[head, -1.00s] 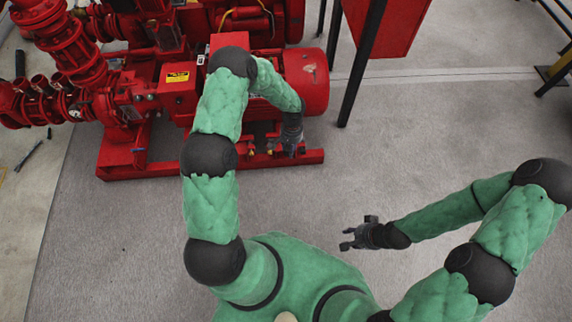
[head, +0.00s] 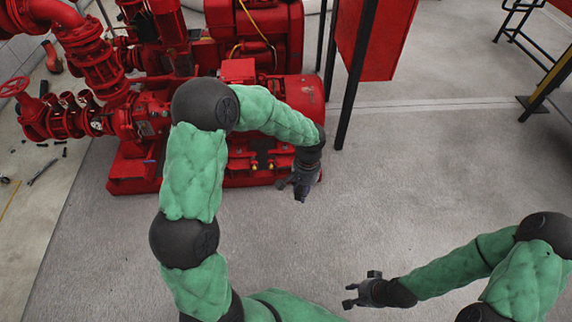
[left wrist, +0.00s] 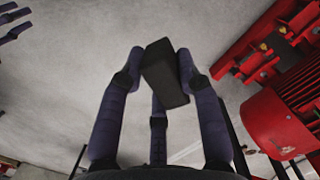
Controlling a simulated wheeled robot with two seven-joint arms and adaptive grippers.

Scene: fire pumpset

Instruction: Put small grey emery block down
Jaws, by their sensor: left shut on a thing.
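My left gripper (head: 293,191) hangs in front of the red pump base, above the grey floor. In the left wrist view, its fingers (left wrist: 162,68) are shut on the small grey emery block (left wrist: 163,76), a dark, tilted block between the fingertips. I cannot make the block out in the head view. My right gripper (head: 353,291) is open and empty at the lower right, over the floor. Its fingers also show at the left wrist view's top left corner (left wrist: 12,22).
The red pumpset (head: 150,112) with its motor (head: 306,96) stands at the back left on a red base (head: 135,178). A red cabinet (head: 382,45) on black legs stands behind. Tools such as a wrench (head: 42,172) lie at far left. The middle floor (head: 430,170) is clear.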

